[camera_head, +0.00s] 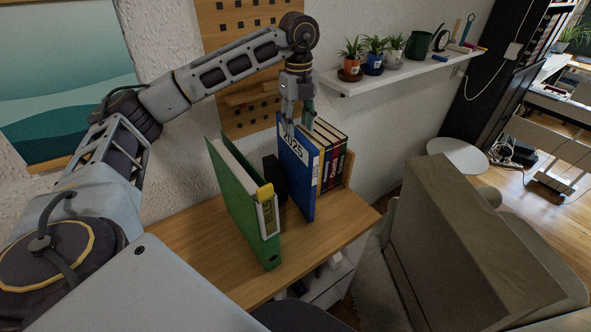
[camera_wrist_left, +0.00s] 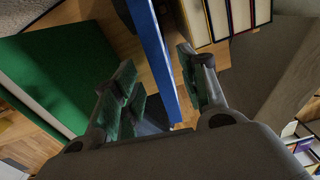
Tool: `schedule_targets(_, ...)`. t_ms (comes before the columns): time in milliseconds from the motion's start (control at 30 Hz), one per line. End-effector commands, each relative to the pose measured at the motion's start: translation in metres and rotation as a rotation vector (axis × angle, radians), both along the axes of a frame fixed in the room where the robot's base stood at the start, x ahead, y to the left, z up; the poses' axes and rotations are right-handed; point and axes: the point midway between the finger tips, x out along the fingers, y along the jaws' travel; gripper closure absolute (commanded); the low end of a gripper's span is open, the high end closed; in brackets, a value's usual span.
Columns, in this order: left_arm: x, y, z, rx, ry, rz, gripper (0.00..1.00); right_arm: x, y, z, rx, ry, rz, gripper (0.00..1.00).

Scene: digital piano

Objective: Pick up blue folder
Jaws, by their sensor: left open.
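The blue folder (camera_head: 299,172), marked 2025, stands upright on a wooden shelf top (camera_head: 195,238). My left gripper (camera_head: 297,122) is over the folder's top edge, reaching down from above. In the left wrist view the blue folder (camera_wrist_left: 152,50) runs between the two open fingers of the left gripper (camera_wrist_left: 160,88). The right finger is close to the folder, and a wider gap shows on the left; I cannot tell if either touches. My right gripper is not in view.
A green folder (camera_head: 236,190) stands to the left of the blue one. Several books (camera_head: 333,158) stand close on the right. A small dark object (camera_head: 273,177) is behind the folders. A white wall shelf (camera_head: 400,72) holds small plants.

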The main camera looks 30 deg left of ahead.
Motion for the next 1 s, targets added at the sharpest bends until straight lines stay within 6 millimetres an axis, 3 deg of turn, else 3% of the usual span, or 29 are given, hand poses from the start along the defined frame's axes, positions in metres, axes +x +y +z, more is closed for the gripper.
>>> schedule_targets(233,-0.001,0.0,-0.025,0.0,0.002,0.0,0.57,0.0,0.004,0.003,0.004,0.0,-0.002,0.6)
schedule_targets(767,0.0,0.0,-0.032,0.0,0.0,0.0,0.57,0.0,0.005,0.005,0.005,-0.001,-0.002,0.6)
schedule_targets(1000,-0.003,-0.002,-0.053,0.001,0.002,0.0,0.57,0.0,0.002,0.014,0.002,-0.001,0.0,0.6)
